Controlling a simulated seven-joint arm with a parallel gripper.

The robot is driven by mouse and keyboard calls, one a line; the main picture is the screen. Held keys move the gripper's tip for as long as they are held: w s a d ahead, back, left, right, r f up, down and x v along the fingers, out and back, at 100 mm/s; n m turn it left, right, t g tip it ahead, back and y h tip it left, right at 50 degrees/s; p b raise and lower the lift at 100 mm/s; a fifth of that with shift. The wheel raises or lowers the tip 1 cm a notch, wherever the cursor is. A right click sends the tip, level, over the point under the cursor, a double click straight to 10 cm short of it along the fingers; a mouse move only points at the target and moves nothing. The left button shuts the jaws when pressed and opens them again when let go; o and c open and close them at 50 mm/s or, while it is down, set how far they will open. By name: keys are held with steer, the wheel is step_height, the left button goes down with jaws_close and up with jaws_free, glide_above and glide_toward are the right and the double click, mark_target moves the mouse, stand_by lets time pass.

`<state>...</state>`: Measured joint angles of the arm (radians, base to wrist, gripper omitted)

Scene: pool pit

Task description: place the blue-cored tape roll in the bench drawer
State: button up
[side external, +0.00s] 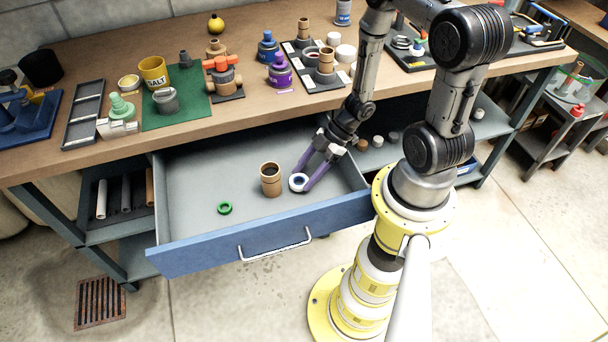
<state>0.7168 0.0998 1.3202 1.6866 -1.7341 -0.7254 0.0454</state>
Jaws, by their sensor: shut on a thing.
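The bench drawer (190,222) is pulled open, with its blue front and white handle facing the near side. My gripper (302,181) reaches down into the drawer from the upper right. A brown cylinder (270,182) stands upright in the drawer just left of the roll. A green ring (224,208) lies flat further left in the drawer.
The wooden bench top (120,52) above the drawer holds a green mat (200,110), a yellow salt cup (153,72), a purple bottle (280,72) and dark trays. The left part of the drawer floor is clear. A floor grate (101,303) lies at the lower left.

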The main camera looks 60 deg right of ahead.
steer(key=shift+f, duration=0.5)
steer(key=o, duration=1.3)
steer(key=shift+f, duration=0.1)
steer(key=v, duration=1.2)
